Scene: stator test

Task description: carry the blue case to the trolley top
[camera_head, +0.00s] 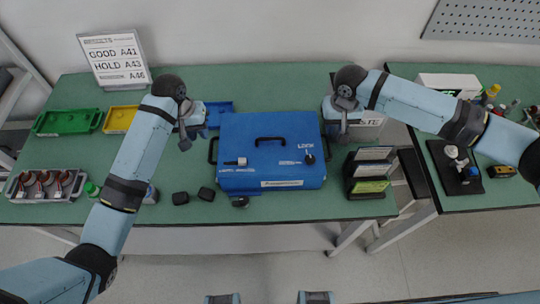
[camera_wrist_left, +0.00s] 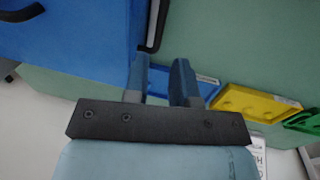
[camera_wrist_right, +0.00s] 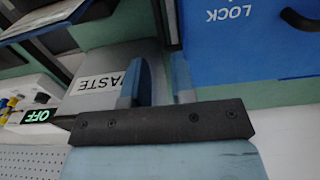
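The blue case (camera_head: 270,145) lies flat on the green bench, with a black handle on top and a black side handle at each end. My left gripper (camera_head: 188,142) is at its left end, fingers apart and empty. In the left wrist view, the left side handle (camera_wrist_left: 153,30) lies just past the fingertips (camera_wrist_left: 160,62). My right gripper (camera_head: 341,128) is at the right end, also open. In the right wrist view, the right side handle (camera_wrist_right: 161,20) lines up with the gap between the fingertips (camera_wrist_right: 158,62). I cannot make out a trolley top.
A grey waste bin (camera_head: 362,130) stands behind the right gripper.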

